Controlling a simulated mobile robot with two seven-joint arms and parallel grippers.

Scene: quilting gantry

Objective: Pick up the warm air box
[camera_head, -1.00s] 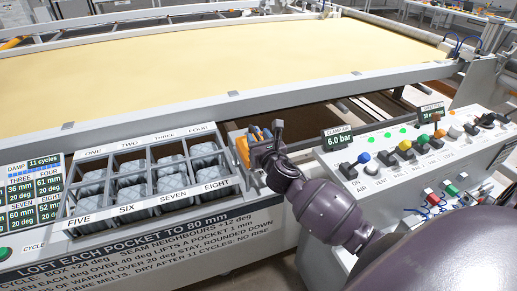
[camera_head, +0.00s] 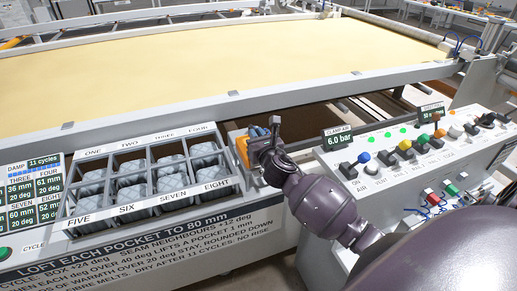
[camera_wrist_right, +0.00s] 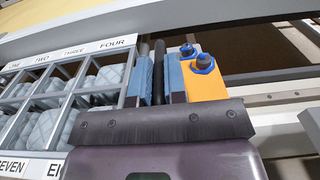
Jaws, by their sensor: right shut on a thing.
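The warm air box appears to be the orange block (camera_wrist_right: 205,82) with blue-collared dark knobs and a black upright bar (camera_wrist_right: 159,75) beside it. In the head view the orange part (camera_head: 242,150) shows just right of the pocket rack, largely hidden by my gripper. My right gripper (camera_head: 259,138) is over it; in the right wrist view its blue-padded fingers (camera_wrist_right: 159,80) are shut on the black bar, one on each side. I cannot tell whether the box is off its support. My left gripper is not in view.
The pocket rack (camera_head: 120,210) with grey padded pockets stands close on the left. The control panel (camera_head: 385,170) with coloured switches is on the right. A white gantry rail (camera_head: 200,107) and a cream quilt bed (camera_head: 230,65) lie behind.

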